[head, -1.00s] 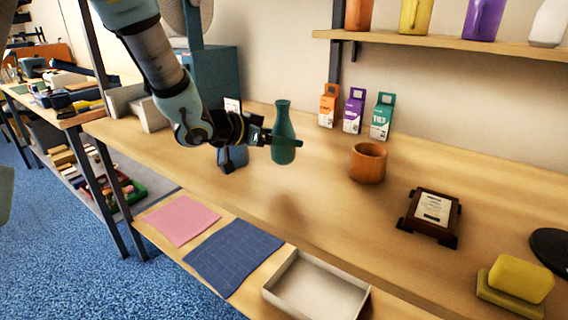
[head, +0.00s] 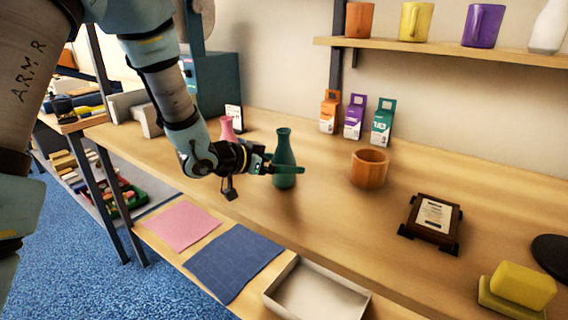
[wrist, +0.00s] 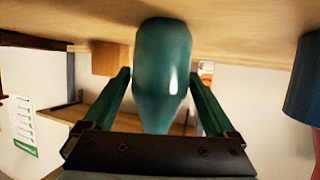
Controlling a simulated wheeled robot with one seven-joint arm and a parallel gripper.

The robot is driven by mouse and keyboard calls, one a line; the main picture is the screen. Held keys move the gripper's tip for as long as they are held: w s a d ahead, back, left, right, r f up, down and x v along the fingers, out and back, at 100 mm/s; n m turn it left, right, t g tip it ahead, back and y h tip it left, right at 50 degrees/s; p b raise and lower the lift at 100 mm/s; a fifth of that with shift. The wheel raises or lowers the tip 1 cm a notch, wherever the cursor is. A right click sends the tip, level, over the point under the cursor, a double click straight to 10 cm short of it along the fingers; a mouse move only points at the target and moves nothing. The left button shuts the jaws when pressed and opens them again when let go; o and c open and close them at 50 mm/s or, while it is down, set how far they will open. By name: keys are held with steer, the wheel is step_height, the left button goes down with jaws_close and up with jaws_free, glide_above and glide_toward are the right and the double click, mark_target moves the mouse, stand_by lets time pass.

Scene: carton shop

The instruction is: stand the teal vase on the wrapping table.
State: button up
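The teal vase (head: 285,160) is upright over the long wooden table (head: 330,215). My gripper (head: 287,168) is shut on its body from the left, with a finger on either side. In the wrist view the vase (wrist: 162,75) shows upside down between the two green fingers, which lie close against its sides. A soft shadow lies on the table in front of the vase. Its base looks low over the tabletop, but I cannot tell for sure whether it touches.
A wooden cup (head: 368,168) stands right of the vase, with small cartons (head: 354,117) behind. A framed plaque (head: 433,215) lies farther right. A pink vase (head: 227,128) stands behind my gripper. Pink cloth (head: 180,226), blue cloth (head: 235,260) and an open tray (head: 315,290) lie in front.

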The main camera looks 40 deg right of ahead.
steer(key=shift+o, duration=0.5)
steer(key=shift+r, duration=0.15)
steer(key=s+v, duration=0.1)
steer(key=v, duration=1.1)
steer(key=w+a+f+n+t+y, duration=0.3)
steer(key=w+a+n+t+y, duration=0.45)
steer(key=w+a, duration=0.9)
steer(key=s+a+f+n+g+y, duration=0.1)
steer(key=s+a+n, duration=0.4)
steer(key=a, duration=0.5)
steer(key=s+a+f+n+g+y, duration=0.1)
steer(key=s+a+n+g+y, duration=0.3)
steer(key=s+a, duration=0.3)
steer(key=a+n+y+b, duration=0.1)
steer(key=a, duration=0.3)
steer(key=shift+a+f, duration=0.35)
steer(key=shift+f, duration=0.05)
